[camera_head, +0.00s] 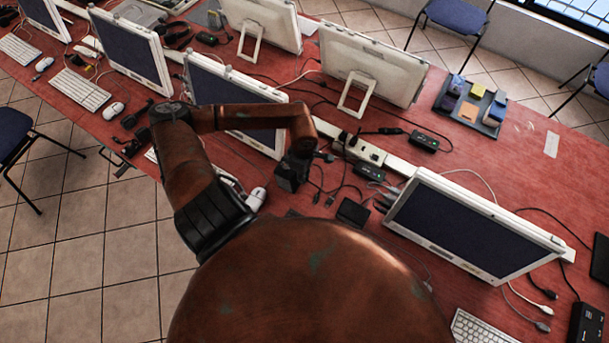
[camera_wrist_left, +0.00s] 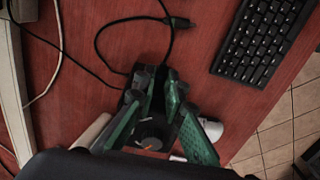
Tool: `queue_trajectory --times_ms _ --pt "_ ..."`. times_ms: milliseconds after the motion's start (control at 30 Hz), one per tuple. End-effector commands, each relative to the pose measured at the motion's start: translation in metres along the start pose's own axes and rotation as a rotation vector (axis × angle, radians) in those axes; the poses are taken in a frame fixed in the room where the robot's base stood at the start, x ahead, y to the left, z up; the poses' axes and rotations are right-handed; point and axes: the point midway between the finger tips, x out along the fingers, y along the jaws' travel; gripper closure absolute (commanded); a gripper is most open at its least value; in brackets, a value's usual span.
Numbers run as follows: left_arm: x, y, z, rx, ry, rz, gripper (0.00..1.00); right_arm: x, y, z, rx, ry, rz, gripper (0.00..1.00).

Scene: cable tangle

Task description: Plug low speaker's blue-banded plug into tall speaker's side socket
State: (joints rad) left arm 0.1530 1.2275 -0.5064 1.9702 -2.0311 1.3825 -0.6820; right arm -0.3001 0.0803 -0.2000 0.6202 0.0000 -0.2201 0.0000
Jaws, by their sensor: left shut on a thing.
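The held part is mostly hidden between the fingers. A black plug (camera_wrist_left: 181,22) lies on the table beyond the fingertips. No blue band shows clearly. I cannot tell a low or a tall speaker in these views. My right gripper is not in view.
Monitors, including a near one (camera_head: 478,225), and keyboards crowd the red table (camera_head: 545,185). A power strip (camera_head: 362,149) and loose black cables lie around the gripper. A dark keyboard (camera_wrist_left: 264,38) and the table edge show in the wrist view. The table's far right is clearer.

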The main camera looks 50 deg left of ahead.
Motion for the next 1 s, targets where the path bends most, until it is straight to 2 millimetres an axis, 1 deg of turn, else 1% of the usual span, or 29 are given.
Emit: queue_trajectory --times_ms 33,133,167,433,667,767,867,1000 --pt "0.002 -0.001 -0.004 -0.002 0.01 -0.003 1.0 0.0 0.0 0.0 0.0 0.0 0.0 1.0" --pt "0.003 -0.001 -0.004 -0.002 0.011 -0.004 1.0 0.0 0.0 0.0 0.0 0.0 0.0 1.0" --pt "0.003 -0.001 -0.004 -0.003 0.011 -0.004 0.88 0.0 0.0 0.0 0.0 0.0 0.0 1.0" --pt "0.002 -0.001 -0.002 -0.001 0.006 -0.002 0.69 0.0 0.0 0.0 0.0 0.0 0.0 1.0" --pt "0.001 -0.001 -0.002 -0.001 0.004 -0.002 0.69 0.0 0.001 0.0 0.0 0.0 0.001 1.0" --pt "-0.003 0.0 -0.001 0.0 0.004 -0.001 0.69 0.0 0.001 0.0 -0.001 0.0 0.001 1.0" --pt "-0.013 0.001 -0.002 0.0 0.005 0.001 0.69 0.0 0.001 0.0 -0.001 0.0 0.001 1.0" --pt "-0.039 0.001 -0.002 0.0 0.006 0.003 0.69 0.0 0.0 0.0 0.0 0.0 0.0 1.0"
